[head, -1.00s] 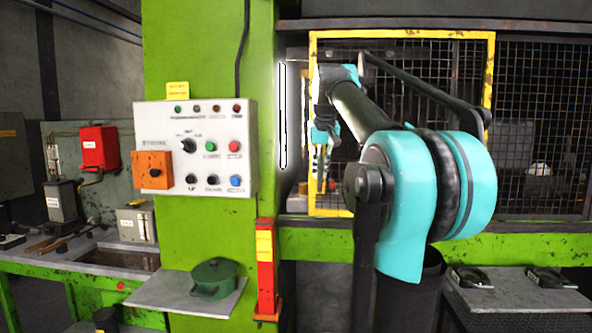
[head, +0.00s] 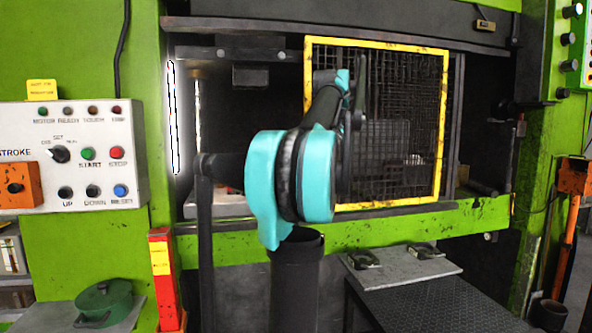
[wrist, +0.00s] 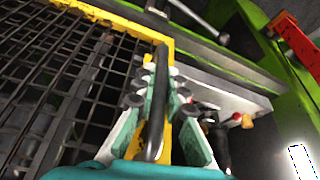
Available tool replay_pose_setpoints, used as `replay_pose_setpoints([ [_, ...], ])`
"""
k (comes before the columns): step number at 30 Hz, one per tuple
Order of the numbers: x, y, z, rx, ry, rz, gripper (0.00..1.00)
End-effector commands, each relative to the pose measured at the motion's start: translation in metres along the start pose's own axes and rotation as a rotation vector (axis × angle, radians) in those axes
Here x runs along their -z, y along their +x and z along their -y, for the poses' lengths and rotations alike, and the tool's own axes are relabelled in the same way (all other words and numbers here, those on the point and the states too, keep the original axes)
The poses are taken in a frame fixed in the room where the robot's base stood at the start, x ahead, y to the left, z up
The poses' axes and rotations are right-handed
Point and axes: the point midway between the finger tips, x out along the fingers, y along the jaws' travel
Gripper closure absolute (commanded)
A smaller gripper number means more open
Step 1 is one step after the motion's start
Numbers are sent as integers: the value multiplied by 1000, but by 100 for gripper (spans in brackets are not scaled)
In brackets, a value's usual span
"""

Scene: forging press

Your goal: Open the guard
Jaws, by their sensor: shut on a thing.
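The guard (head: 442,120) is a dark mesh panel in a yellow frame on the press front. In the head view it covers the middle and right of the opening, with an uncovered gap at its left. In the wrist view its yellow frame (wrist: 112,20) and mesh run across the upper left. A dark bar handle (wrist: 155,135) stands along the yellow frame edge. My gripper (wrist: 160,85) is shut on this handle, with teal fingers on both sides. In the head view my arm covers part of the guard's left side and hides the grip.
The control panel (head: 75,155) is on the green left column, above a red post (head: 160,270) and a green pot (head: 103,300). A grey shelf (head: 400,268) juts out below the guard. A green column (head: 543,150) stands right of the opening.

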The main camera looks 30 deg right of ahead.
Motion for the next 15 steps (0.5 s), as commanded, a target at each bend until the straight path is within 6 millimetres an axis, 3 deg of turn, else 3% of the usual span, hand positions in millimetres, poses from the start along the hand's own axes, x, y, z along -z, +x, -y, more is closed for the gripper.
replay_pose_setpoints([
  [6,-5,-2,-28,0,1,-1,100],
  [15,-6,-2,-35,0,0,-1,100],
])
